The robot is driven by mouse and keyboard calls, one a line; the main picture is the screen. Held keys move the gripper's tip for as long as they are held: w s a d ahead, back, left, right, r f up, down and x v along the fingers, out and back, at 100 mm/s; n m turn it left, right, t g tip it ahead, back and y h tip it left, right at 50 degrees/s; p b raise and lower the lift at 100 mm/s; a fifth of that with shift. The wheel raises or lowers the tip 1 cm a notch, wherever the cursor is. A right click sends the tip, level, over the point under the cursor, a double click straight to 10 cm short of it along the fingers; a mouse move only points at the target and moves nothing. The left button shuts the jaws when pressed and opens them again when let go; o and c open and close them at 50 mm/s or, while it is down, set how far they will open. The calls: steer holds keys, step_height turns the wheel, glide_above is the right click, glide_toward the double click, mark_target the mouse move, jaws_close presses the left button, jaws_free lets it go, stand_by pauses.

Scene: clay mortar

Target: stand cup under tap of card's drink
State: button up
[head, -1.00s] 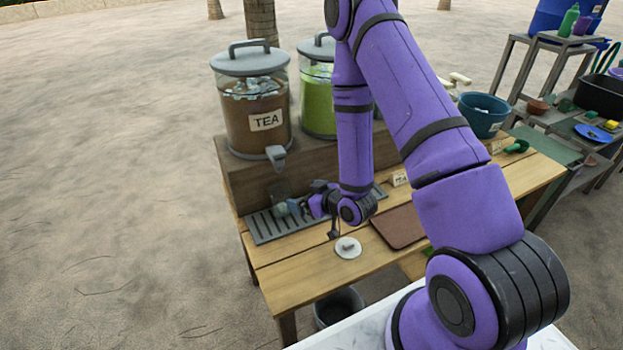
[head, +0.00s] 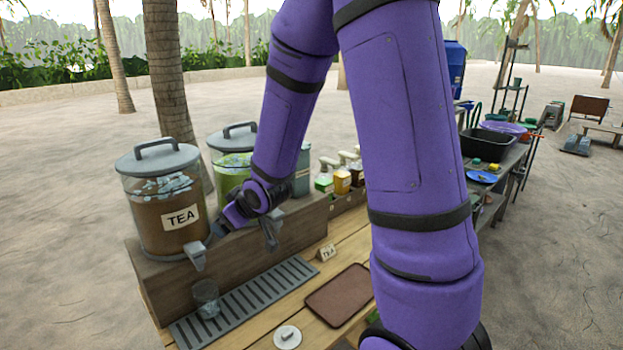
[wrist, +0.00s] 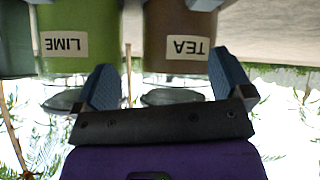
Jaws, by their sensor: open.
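A clear cup (head: 206,297) stands upright on the slotted drip tray (head: 262,288), just below the tap (head: 195,257) of the tea dispenser (head: 165,205) in the head view. Exact alignment is hard to judge. A small card (head: 327,252) on the table seems to read TEA. The lime dispenser (head: 232,160) stands to the right of tea, partly hidden by my arm. My gripper (head: 224,222) is open and empty, above the cup and close to the dispensers. In the upside-down wrist view, its spread fingers (wrist: 165,78) face the LIME and TEA labels.
A brown mat (head: 340,294) and a white round lid-like piece (head: 288,337) lie on the table. A side table at right holds a black basin (head: 488,144) and a blue plate (head: 482,177).

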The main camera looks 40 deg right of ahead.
steer(key=s+r+m+g, duration=0.1)
steer(key=s+r+g, duration=0.1)
steer(key=s+r, duration=0.7)
steer(key=s+a+r+m+g, duration=0.1)
steer(key=s+r+m+g, duration=0.1)
steer(key=s+r, duration=0.8)
steer(key=s, duration=0.9)
steer(key=shift+r+m+h, duration=0.3)
steer(key=shift+h, duration=0.1)
